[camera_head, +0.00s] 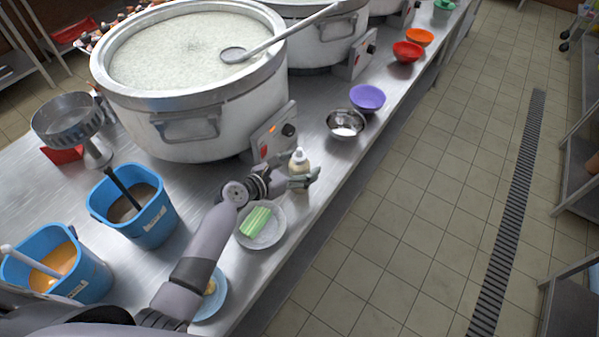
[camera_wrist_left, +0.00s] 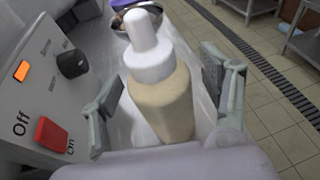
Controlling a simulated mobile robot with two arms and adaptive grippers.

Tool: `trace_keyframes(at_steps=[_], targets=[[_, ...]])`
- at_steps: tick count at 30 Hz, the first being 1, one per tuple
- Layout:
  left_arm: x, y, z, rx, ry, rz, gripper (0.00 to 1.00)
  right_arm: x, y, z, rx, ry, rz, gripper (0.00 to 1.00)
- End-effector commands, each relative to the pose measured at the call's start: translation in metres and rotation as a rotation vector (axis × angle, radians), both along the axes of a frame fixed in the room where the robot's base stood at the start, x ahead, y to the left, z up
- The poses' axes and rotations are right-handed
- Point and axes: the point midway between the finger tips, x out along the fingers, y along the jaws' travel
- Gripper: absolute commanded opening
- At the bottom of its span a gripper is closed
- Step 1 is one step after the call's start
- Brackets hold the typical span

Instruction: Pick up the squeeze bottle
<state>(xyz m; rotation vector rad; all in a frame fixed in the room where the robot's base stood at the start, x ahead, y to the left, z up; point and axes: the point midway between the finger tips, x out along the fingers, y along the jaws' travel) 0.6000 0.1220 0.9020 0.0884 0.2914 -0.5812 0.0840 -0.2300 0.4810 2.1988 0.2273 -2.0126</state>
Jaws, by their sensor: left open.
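The squeeze bottle (camera_head: 299,160) has a white cap and a pale beige body. It stands upright on the steel counter (camera_head: 318,147), beside the control box of the large pot. My left gripper (camera_head: 301,181) is at the bottle, in front of its lower part. In the left wrist view the squeeze bottle (camera_wrist_left: 160,95) stands between the two spread fingers of my left gripper (camera_wrist_left: 165,105). The fingers look apart from the bottle, one on each side. The base of the bottle is hidden. My right gripper is not in view.
A large congee pot (camera_head: 195,115) with a control box (camera_head: 272,133) stands close behind the bottle. A steel bowl (camera_head: 346,123) and a purple bowl (camera_head: 367,98) are farther along the counter.

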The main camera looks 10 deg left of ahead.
Motion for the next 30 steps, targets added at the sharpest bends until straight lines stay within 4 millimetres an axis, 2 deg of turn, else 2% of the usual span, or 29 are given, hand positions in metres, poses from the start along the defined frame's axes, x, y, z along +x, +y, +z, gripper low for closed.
trace_keyframes(at_steps=[2,17,26,30], targets=[[0.0,0.0,0.0,0.0,0.0,0.0,0.68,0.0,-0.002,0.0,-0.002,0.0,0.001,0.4],[0.0,0.001,0.0,0.0,0.0,0.0,0.35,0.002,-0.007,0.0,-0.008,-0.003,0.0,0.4],[0.0,0.0,0.003,-0.001,-0.002,0.001,0.34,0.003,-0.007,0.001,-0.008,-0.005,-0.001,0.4],[0.0,0.0,0.013,-0.002,-0.003,0.001,0.34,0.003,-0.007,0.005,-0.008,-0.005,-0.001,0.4]])
